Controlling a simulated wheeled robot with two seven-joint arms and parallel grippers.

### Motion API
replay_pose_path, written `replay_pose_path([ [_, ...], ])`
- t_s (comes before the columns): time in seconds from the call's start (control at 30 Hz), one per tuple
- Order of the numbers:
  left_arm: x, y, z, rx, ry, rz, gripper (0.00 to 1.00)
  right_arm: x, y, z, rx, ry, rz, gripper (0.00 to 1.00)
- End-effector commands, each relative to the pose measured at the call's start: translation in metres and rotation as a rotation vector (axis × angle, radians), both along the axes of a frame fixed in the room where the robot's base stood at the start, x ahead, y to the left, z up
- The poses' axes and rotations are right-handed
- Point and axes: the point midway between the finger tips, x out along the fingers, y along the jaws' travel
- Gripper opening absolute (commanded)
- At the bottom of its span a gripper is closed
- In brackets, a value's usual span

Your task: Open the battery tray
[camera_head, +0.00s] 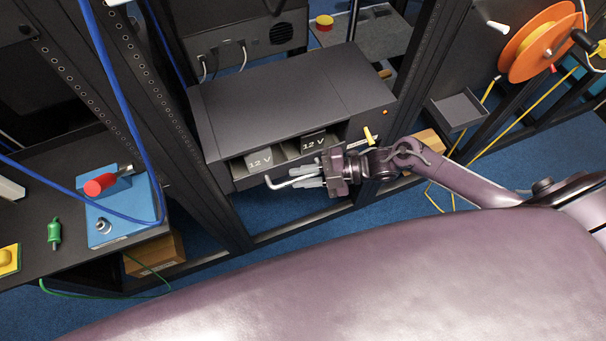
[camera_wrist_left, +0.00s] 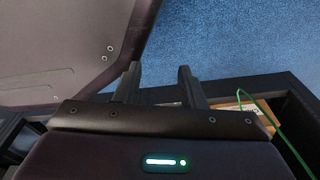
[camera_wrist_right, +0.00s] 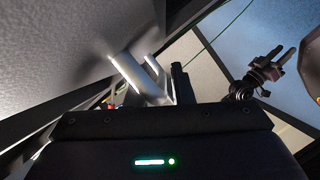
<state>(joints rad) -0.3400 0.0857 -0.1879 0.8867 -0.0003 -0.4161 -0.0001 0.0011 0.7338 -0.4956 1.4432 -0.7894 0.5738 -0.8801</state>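The battery tray (camera_head: 236,173) sits low in the front of a dark grey box, with two grey batteries marked 12 V showing in it. A pale bar handle (camera_head: 281,185) stands out from the tray front. My right gripper (camera_head: 308,176) is at the right part of this handle, its fingers overlapping it in the head view. In the right wrist view the pale handle (camera_wrist_right: 128,76) shows up close by the dark fingertip; the grip is partly hidden. My left gripper (camera_wrist_left: 160,78) is open and empty, over the floor and away from the tray.
The box (camera_head: 290,95) stands between black rack posts. A yellow lever (camera_head: 368,135) is on its front, right of the tray. At left, a bench holds a blue box (camera_head: 122,210) with a red knob. An orange reel (camera_head: 538,42) is at upper right. Blue floor is below.

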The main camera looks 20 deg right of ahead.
Motion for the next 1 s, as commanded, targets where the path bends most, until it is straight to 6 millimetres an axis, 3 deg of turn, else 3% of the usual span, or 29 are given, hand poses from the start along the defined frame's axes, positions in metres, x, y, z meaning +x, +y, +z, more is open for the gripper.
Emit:
replay_pose_path([
  [0.17,0.0,0.0,0.0,0.0,0.0,0.0,0.36,0.0,0.0,0.0,0.0,0.0,0.0,0.0],
  [0.57,0.001,0.0,0.003,-0.001,-0.004,0.0,0.36,-0.005,-0.001,0.0,-0.001,0.003,0.001,0.0],
  [0.63,-0.002,0.0,0.004,-0.001,-0.007,-0.001,0.36,-0.012,-0.001,0.001,-0.001,0.004,0.0,0.0],
  [0.77,-0.029,0.005,0.001,0.003,0.017,-0.005,0.36,-0.032,-0.002,0.002,-0.003,0.007,0.0,0.0],
  [1.0,-0.073,0.014,0.005,0.006,0.034,-0.01,0.36,-0.088,-0.004,0.003,-0.001,0.011,0.002,0.0],
])
